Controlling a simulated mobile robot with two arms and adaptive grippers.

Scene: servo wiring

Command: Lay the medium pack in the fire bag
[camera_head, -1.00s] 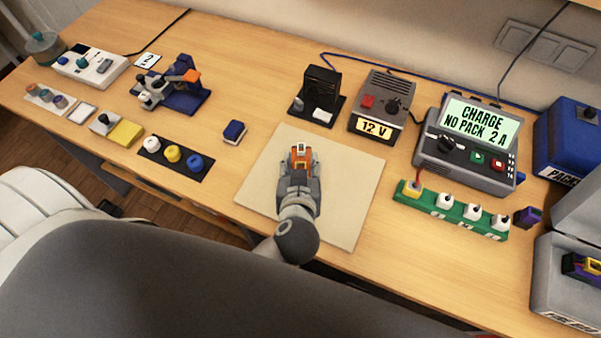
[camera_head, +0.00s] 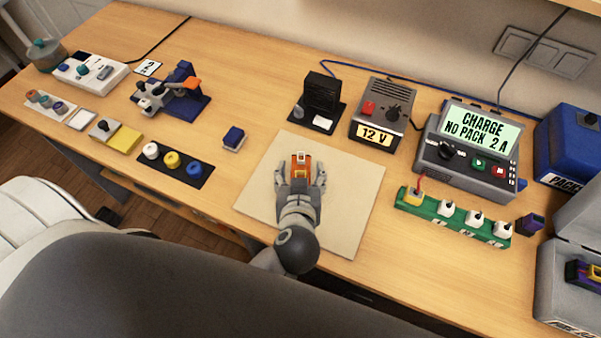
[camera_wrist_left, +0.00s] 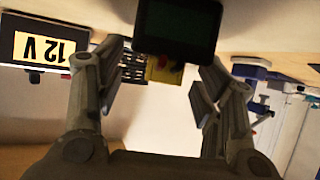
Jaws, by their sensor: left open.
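My left gripper (camera_head: 301,172) is open above the pale mat, with its fingers apart. A small orange and white object (camera_head: 301,160) shows between and just beyond its fingertips; I cannot tell whether they touch. In the left wrist view a yellow and red piece (camera_wrist_left: 163,70) shows between the fingers, below a dark block (camera_wrist_left: 178,30). The grey box-like bag (camera_head: 551,285) stands open at the right edge, partly cut off, with a purple and yellow pack (camera_head: 584,272) in it. Another purple pack (camera_head: 531,223) lies beside it. Which pack is medium is unclear. My right gripper is out of view.
A green strip with white knobs (camera_head: 455,218) lies between the mat (camera_head: 345,210) and the bag. Behind it stand the charger (camera_head: 470,150) and the 12 V supply (camera_head: 383,110). A blue box (camera_head: 570,140) stands at the back right.

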